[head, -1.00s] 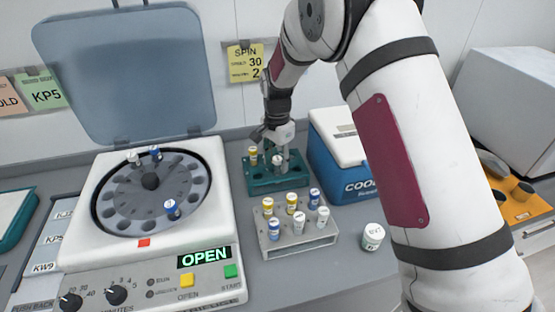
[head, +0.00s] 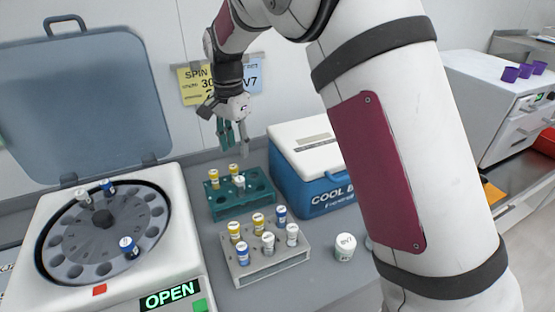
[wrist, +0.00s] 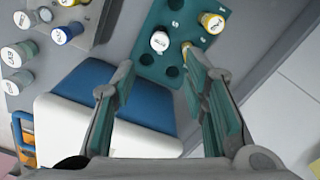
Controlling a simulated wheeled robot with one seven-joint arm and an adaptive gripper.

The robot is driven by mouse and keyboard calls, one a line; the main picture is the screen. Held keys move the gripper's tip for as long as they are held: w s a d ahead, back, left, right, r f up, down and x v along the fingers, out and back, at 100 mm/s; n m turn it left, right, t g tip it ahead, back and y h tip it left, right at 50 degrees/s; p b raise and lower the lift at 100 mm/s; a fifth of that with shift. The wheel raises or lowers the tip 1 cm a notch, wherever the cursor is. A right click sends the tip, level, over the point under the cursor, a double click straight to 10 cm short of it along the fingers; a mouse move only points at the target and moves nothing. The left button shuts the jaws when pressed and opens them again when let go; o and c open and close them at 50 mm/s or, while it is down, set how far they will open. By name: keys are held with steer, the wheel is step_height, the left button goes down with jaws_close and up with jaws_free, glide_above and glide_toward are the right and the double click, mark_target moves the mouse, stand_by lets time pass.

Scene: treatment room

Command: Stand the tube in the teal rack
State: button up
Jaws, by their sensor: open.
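The teal rack (head: 246,209) stands on the counter by the wall. A white-capped tube (head: 238,182) stands upright in it, with two yellow-capped tubes (head: 215,178) behind and beside it. In the wrist view the teal rack (wrist: 192,22) is at the top, with the white-capped tube (wrist: 159,41) ahead of my fingertips and the yellow-capped tubes (wrist: 213,22) to its right. My gripper (head: 234,148) is open and empty, above the rack and clear of the tubes. It also shows open in the wrist view (wrist: 158,62).
A grey rack (head: 270,274) with several capped tubes stands in front. An open centrifuge (head: 175,262) with several tubes in its rotor is at left. A blue cooler (head: 318,195) stands right of the teal rack. A white jar (head: 344,248) is on the counter.

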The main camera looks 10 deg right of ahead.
steer(key=s+d+r+n+t, duration=0.1)
steer(key=s+d+r+n, duration=0.2)
steer(key=s+d+r, duration=0.35)
steer(key=s+d+r+n+t, duration=0.2)
steer(key=s+d+r, duration=0.2)
steer(key=s+r, duration=0.4)
steer(key=s+d+f+n+t, duration=0.1)
steer(key=s+d+n, duration=0.1)
steer(key=s, duration=0.7)
steer(key=s+d+f+n+t, duration=0.1)
steer(key=s+d+n, duration=0.2)
steer(key=s, duration=0.6)
steer(key=shift+s+d+f, duration=0.2)
steer(key=shift+s+d, duration=0.05)
steer(key=shift+s, duration=0.15)
